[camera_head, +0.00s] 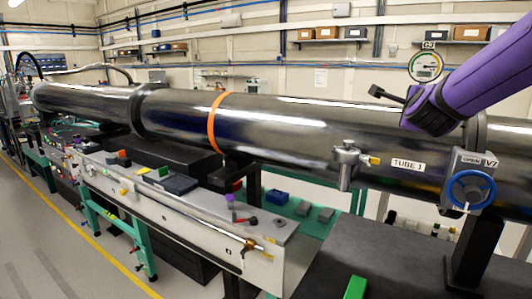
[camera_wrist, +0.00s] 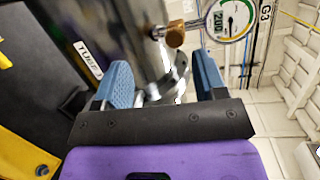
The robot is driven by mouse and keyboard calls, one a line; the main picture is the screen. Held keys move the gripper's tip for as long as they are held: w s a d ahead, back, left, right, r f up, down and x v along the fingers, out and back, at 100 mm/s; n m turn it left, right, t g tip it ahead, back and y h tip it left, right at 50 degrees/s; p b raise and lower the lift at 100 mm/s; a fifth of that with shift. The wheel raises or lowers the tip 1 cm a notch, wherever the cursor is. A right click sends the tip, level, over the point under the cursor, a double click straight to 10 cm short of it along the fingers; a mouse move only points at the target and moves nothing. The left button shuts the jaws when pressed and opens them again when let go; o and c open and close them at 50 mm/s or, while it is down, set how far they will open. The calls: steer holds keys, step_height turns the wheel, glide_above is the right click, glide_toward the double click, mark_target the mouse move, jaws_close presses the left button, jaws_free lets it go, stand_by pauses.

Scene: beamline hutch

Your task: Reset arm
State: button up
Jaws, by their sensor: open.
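My purple arm comes in from the right in the head view. My gripper (camera_head: 388,94) is dark there and held in front of the upper part of the big steel tube (camera_head: 290,125), left of the round gauge G3 (camera_head: 425,66). In the wrist view, my gripper (camera_wrist: 160,76) has its two blue fingers spread wide apart. I see nothing held between them. Behind the gap are shiny metal parts of the tube (camera_wrist: 132,38); whether a finger touches them I cannot tell. Gauge G3 also shows at the top of the wrist view (camera_wrist: 230,20), beside a brass fitting (camera_wrist: 176,37).
Valve V7 (camera_head: 471,189) with its blue handwheel sits at the right, below my arm. A capped metal fitting (camera_head: 346,165) stands left of the "TUBE 1" label (camera_head: 407,164). A dark bench (camera_head: 390,262) with a green block (camera_head: 355,288) is in front. Floor is free at left.

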steer(key=s+a+n+g+y, duration=0.2)
steer(key=s+a+n+y, duration=0.35)
steer(key=s+n, duration=0.35)
steer(key=s+a+f+n+g, duration=0.1)
steer(key=s+f+n+g, duration=0.3)
steer(key=s+n, duration=0.3)
steer(key=s+a+f+n+g, duration=0.1)
steer(key=s+f+n+g, duration=0.3)
steer(key=s, duration=1.2)
steer(key=n, duration=0.3)
steer(key=shift+s+f+n, duration=0.2)
steer(key=shift+f+n, duration=0.05)
steer(key=shift+n, duration=0.15)
